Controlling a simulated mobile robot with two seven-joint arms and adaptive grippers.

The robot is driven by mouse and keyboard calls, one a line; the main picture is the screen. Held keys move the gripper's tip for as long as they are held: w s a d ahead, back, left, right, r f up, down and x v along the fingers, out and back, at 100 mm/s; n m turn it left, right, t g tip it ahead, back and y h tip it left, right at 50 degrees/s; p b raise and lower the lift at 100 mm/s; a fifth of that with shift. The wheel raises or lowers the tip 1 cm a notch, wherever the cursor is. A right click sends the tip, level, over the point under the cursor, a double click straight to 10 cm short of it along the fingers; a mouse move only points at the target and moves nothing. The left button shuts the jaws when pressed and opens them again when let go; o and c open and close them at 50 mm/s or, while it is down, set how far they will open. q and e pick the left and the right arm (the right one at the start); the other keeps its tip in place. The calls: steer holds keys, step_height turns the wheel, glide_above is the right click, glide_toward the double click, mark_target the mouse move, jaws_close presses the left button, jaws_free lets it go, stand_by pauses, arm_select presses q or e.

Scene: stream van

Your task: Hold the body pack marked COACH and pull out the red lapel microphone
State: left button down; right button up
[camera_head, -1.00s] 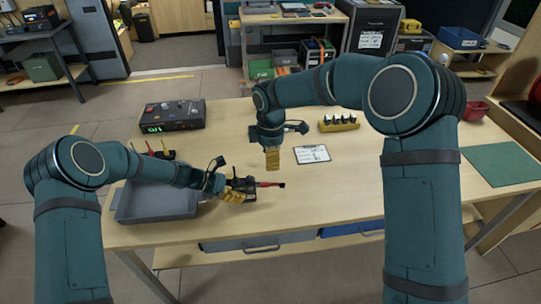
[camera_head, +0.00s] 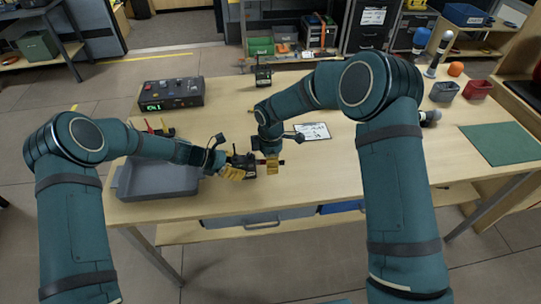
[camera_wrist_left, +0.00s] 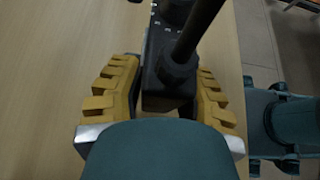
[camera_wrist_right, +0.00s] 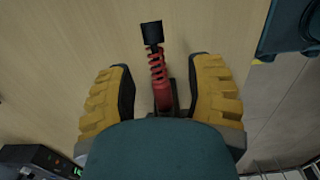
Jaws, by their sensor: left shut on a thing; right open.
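A black body pack (camera_head: 245,162) is held just above or at the table in my left gripper (camera_head: 234,173). The left wrist view shows its dark body (camera_wrist_left: 160,92) and thick black rod between the yellow fingers; no COACH label is readable. The red lapel microphone (camera_wrist_right: 161,78), with a coiled red stem and black tip, sticks out from the pack's right side. My right gripper (camera_head: 271,165) is at it from above. In the right wrist view its fingers (camera_wrist_right: 165,92) are open on either side of the red part, with gaps to both.
A grey tray (camera_head: 155,194) is at the table's left, with a control box (camera_head: 171,93) behind it. A clipboard (camera_head: 313,131) lies behind my right gripper. Another black pack (camera_head: 263,78) stands at the back edge. Bins (camera_head: 477,89) and a green mat (camera_head: 500,145) are at right.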

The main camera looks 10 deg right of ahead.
arm_select(q)
steer(key=shift+f, duration=0.1)
arm_select(e)
steer(key=shift+c, duration=0.4)
jaws_close()
steer(key=shift+d, duration=1.25)
stand_by(0.4)
steer(key=shift+d, duration=1.4)
arm_select(q)
steer(key=c, duration=0.6)
jaws_free()
steer(key=shift+a, duration=0.1)
